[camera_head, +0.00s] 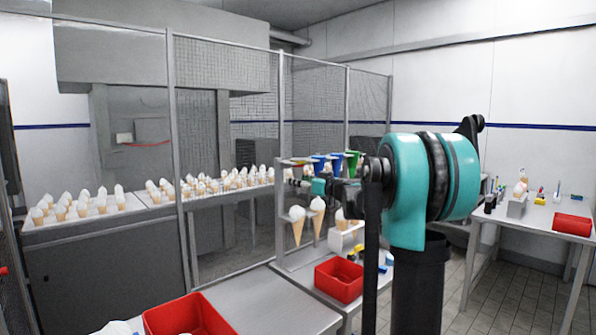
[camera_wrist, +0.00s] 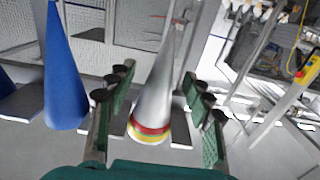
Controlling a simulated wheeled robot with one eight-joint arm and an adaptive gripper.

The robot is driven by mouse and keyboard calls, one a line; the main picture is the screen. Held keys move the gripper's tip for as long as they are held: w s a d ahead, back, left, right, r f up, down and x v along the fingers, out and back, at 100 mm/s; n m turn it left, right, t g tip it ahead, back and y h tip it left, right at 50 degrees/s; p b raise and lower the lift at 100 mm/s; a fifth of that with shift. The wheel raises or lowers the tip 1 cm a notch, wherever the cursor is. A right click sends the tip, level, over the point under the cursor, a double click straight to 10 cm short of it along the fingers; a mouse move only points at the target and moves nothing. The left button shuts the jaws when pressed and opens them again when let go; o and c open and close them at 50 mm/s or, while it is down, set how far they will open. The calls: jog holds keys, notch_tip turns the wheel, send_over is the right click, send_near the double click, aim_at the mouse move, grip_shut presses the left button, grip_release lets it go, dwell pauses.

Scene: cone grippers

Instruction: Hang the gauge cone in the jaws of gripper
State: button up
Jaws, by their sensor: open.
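The gauge cone (camera_wrist: 155,95), silver with red, yellow and green bands at its wide end, shows in the wrist view. It lies between the two green-padded fingers of my gripper (camera_wrist: 157,78), which are open on either side of it. I cannot tell whether either finger touches it. In the head view my gripper (camera_head: 298,184) is small, at the rack with coloured cones, and I cannot make out the gauge cone there. Ice cream cones (camera_head: 297,229) hang below the rack, and the jaws holding them are not clear.
A blue cone (camera_wrist: 65,75) stands close to the left finger. Blue and green cones (camera_head: 352,163) sit on the rack. A red bin (camera_head: 339,281) is below, and another red bin (camera_head: 185,318) is nearer. A mesh fence (camera_head: 225,130) stands behind. A table (camera_head: 540,222) is at right.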

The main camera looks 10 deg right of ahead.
jog(key=c, duration=1.1)
jog(key=shift+o, duration=0.2)
jog(key=shift+r, duration=0.45)
jog(key=shift+s+d, duration=0.1)
jog(key=v, duration=0.8)
dwell(0.7)
jog(key=shift+s+d, duration=0.1)
